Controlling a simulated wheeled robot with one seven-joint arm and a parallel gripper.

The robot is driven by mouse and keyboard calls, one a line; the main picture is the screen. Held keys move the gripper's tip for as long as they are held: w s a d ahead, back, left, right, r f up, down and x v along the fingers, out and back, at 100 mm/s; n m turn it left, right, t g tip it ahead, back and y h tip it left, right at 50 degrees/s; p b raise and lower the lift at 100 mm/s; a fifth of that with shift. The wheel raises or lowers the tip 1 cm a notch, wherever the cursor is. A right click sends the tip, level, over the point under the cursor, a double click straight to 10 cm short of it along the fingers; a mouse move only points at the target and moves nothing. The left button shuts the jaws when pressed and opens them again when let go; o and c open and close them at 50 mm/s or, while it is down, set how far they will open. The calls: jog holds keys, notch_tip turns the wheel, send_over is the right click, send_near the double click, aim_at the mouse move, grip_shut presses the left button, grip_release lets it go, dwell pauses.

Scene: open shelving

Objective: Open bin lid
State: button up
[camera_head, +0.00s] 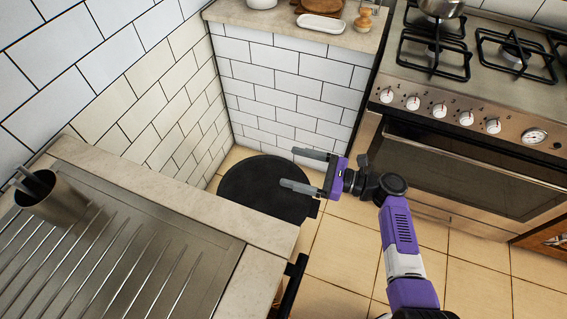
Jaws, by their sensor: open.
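The bin shows from above as a round black lid (262,190) on the floor in the corner between the two counters. The lid looks flat and closed; part of the bin is hidden by the near counter. My gripper (288,170) is open and empty, with its two grey fingers pointing left. The fingers overlap the right part of the lid in the picture. I cannot tell how high they are above it or whether they touch it.
A steel drainer (130,255) with a utensil cup (52,198) is on the near-left counter. A stove (470,130) stands at right. The back counter (240,14) holds a white dish (321,23) and boards. Tiled floor (350,245) is clear below my arm.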

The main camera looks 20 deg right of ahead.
jog(key=shift+x, duration=1.9)
grip_shut()
grip_release()
jog(key=shift+s+d, duration=0.1)
jog(key=v, duration=0.7)
jog(key=shift+s+d, duration=0.2)
jog(key=shift+d, duration=0.05)
